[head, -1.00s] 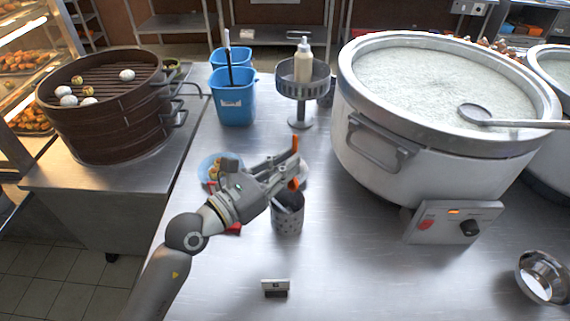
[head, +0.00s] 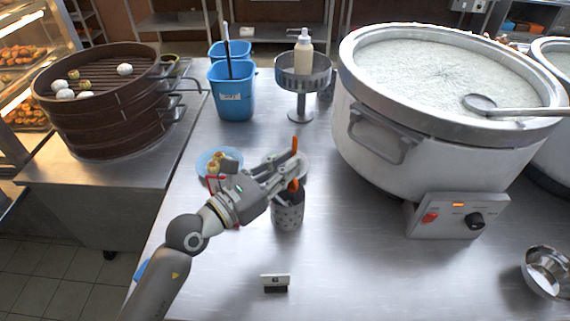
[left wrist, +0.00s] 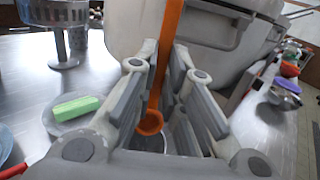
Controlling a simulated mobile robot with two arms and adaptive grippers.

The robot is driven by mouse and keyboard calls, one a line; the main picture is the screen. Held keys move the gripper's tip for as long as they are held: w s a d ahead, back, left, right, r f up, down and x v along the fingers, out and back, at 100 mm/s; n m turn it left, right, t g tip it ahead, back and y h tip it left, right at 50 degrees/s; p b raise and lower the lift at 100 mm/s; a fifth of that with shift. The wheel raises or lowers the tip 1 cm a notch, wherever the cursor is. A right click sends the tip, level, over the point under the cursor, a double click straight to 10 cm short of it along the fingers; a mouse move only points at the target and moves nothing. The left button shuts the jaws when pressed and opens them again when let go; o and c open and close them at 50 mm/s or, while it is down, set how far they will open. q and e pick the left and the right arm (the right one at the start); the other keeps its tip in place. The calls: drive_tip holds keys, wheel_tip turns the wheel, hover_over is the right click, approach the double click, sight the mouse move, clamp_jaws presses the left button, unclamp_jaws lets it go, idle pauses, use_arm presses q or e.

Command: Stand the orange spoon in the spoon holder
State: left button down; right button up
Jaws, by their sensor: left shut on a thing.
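My left gripper (head: 285,167) is shut on the orange spoon (head: 294,146), which stands roughly upright between the fingers. In the left wrist view, the spoon (left wrist: 168,50) runs up out of the picture, with its rounded end (left wrist: 150,123) low between the fingers. The spoon holder (head: 288,214), a grey perforated cylinder, stands on the counter just below the gripper. The spoon's lower end is at the holder's mouth; I cannot tell whether it is inside the rim. The gripper hides part of the holder's mouth. My right gripper is not in view.
A large congee stockpot (head: 375,178) with a ladle (head: 482,104) stands to the right. A blue plate (head: 205,160) lies left of the holder. Blue bins (head: 234,97) and a bottle stand (head: 300,107) are behind. A small sign (head: 275,282) stands in front; the counter around it is clear.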

sight(290, 186)
use_arm(q)
drive_tip(key=shift+a+f+b, duration=0.1)
drive_tip(key=shift+f+b, duration=2.55)
drive_tip(key=shift+f, duration=0.95)
drive_tip(key=c, duration=1.4)
unclamp_jaws()
drive_tip(key=shift+c, duration=0.2)
drive_tip(key=shift+s, duration=0.1)
drive_tip(key=v, duration=1.2)
